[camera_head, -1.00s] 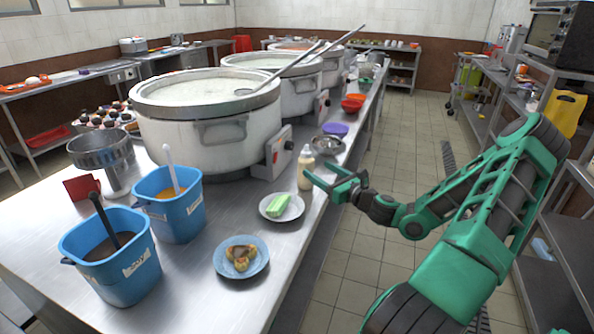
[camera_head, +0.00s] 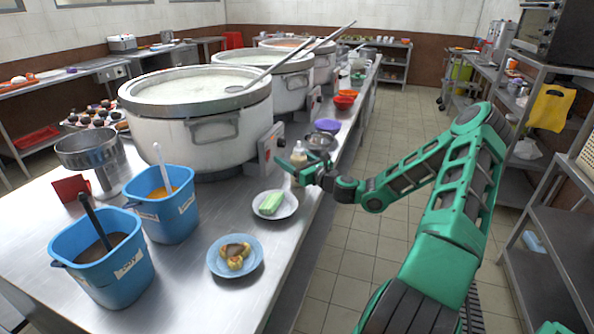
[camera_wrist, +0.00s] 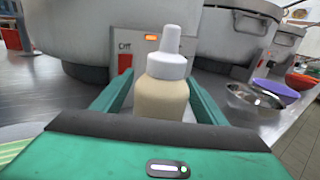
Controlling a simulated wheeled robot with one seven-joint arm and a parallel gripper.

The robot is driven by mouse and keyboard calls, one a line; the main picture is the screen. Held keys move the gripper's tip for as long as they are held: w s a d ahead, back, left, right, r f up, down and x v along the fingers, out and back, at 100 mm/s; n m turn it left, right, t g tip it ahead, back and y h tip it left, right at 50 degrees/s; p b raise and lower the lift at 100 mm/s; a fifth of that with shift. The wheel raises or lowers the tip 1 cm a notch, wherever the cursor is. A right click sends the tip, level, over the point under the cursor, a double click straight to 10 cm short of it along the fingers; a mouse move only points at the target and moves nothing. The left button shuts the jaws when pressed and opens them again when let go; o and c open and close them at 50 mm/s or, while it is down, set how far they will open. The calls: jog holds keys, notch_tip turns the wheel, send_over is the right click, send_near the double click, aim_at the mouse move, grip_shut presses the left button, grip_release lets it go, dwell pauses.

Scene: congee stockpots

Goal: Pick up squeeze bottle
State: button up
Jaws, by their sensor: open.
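The squeeze bottle (camera_wrist: 164,95) has a cream-coloured body and a white nozzle cap. In the wrist view it stands upright between the two green fingers of my gripper (camera_wrist: 160,93), which are open, one on each side. I cannot tell whether either finger touches it. In the head view the bottle (camera_head: 298,156) is on the table's right edge, by the nearest pot, and my gripper (camera_head: 298,168) covers much of it. The lower part of the bottle is hidden by the gripper body in the wrist view.
A large white stockpot (camera_head: 200,125) stands close behind the bottle. A plate with a green block (camera_head: 271,203) is just in front. A metal bowl (camera_head: 318,142) and a purple bowl (camera_head: 328,126) lie farther along the edge. Blue buckets (camera_head: 165,205) stand at left.

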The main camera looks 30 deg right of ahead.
jog(key=c, duration=0.8)
jog(key=shift+r, duration=0.1)
